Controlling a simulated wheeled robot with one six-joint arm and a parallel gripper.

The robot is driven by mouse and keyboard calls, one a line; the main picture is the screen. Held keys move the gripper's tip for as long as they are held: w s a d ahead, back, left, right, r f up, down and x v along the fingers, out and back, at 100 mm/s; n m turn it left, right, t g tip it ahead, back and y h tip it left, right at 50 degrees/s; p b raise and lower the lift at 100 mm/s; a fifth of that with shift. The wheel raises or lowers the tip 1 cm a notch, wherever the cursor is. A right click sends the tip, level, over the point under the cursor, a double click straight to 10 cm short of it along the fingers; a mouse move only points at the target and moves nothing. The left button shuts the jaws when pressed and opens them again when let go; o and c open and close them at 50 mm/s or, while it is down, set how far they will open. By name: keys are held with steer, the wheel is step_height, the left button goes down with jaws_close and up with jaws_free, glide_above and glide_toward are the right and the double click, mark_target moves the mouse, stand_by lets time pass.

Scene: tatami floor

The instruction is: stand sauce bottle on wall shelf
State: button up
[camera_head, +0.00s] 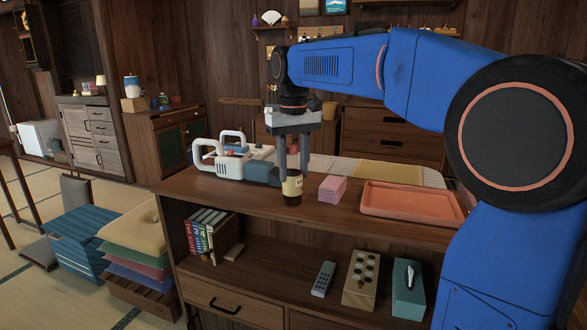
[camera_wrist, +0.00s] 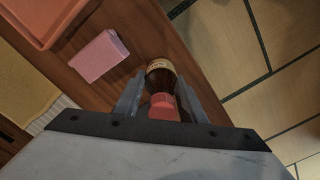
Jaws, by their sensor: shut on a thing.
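The sauce bottle (camera_head: 292,188) is dark brown with a cream label and is upright at the front edge of the wooden cabinet top. In the wrist view the bottle (camera_wrist: 160,72) shows its red cap between the two fingers. My gripper (camera_head: 292,165) comes down from above and is shut on the bottle's upper part. I cannot tell whether the bottle's base touches the wood. A wall shelf (camera_head: 272,27) at the back holds a white fan and small items. Another wall shelf (camera_head: 408,31) with small items is at the upper right, partly behind my arm.
On the cabinet top (camera_head: 240,192), a pink block (camera_head: 332,189) and an orange tray (camera_head: 412,203) lie right of the bottle. A white tool-like appliance (camera_head: 228,160) is at left.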

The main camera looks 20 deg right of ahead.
steer(key=o, duration=1.3)
steer(key=shift+f, duration=0.1)
step_height(320, 180, up, 12)
steer(key=shift+r, duration=0.1)
